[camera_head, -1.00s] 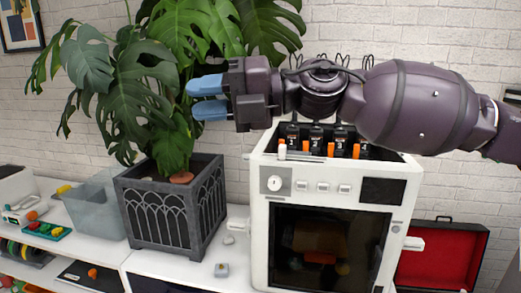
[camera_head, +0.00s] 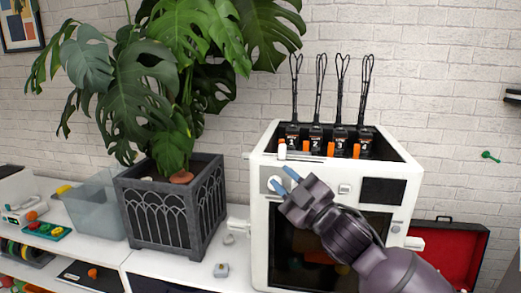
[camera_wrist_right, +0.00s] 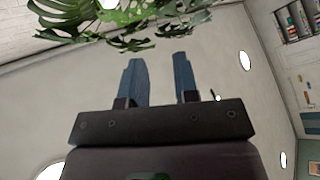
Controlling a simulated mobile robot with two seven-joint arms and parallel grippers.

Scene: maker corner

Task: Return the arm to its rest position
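My right gripper (camera_head: 281,177) has blue fingers and a dark purple body. In the head view it is in front of the upper front of the white printer (camera_head: 258,225), tilted up and to the left, with its arm coming in from the lower right. In the right wrist view its two fingers (camera_wrist_right: 160,75) stand apart with nothing between them. I cannot tell whether the gripper touches the printer. It covers part of the control panel and the dark door. My left gripper is not in view.
A monstera in a dark grey planter (camera_head: 160,215) stands left of the printer. Black cartridges (camera_head: 315,140) with tall wire loops stand in the printer's top. A clear bin (camera_head: 92,205) is further left. An open red-lined case (camera_head: 460,245) lies at the right.

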